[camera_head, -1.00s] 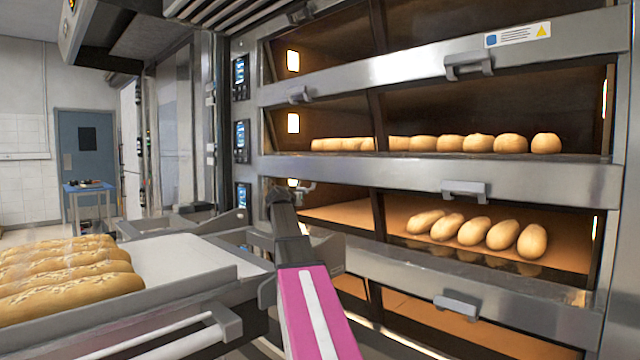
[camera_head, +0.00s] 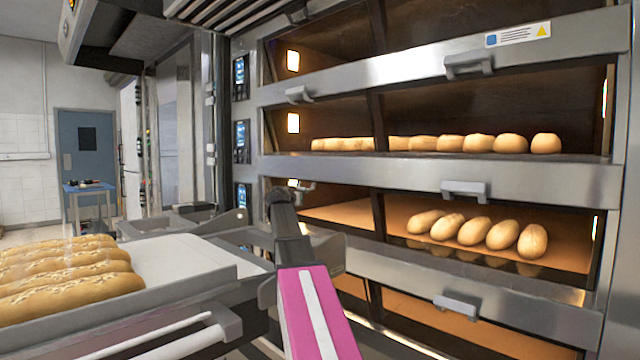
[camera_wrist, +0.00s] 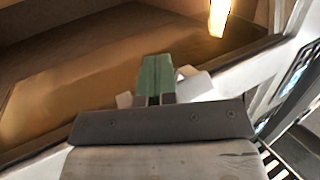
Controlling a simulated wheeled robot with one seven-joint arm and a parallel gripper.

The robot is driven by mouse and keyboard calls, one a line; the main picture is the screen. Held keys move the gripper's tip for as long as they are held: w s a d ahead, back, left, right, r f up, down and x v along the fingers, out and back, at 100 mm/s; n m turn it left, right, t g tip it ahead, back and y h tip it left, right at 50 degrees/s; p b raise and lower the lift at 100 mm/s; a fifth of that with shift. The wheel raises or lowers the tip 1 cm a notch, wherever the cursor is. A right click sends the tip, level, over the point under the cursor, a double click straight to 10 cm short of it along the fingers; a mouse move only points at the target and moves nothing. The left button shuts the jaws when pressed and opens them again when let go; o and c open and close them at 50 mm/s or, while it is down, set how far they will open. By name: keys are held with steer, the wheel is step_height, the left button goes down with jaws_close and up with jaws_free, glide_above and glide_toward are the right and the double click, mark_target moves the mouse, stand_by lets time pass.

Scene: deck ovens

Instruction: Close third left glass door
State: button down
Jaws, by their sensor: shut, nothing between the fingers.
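The third-deck left opening (camera_head: 338,212) shows a warm, lit, empty floor in the head view. I cannot tell how far its glass door is tilted, as the glass is clear. A small metal handle (camera_head: 306,186) shows at the upper left of this opening, just right of my arm's end. My gripper (camera_wrist: 155,78) shows in the wrist view with green fingers shut and nothing between them. A pale handle-like piece (camera_wrist: 190,84) lies close beside the fingers; contact is unclear. Beyond them is a glowing oven chamber (camera_wrist: 90,75). In the head view my fingertips are hidden behind the arm.
Right-hand chambers hold several rolls (camera_head: 475,229). Other handles (camera_head: 465,190) project from the oven front. Control panels (camera_head: 242,140) line its left edge.

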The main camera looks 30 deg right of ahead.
steer(key=shift+r, duration=0.15)
steer(key=shift+w+r, duration=0.1)
steer(key=shift+r, duration=1.2)
steer(key=f+v, duration=0.1)
steer(key=v, duration=0.6)
steer(key=shift+f, duration=0.15)
stand_by(0.8)
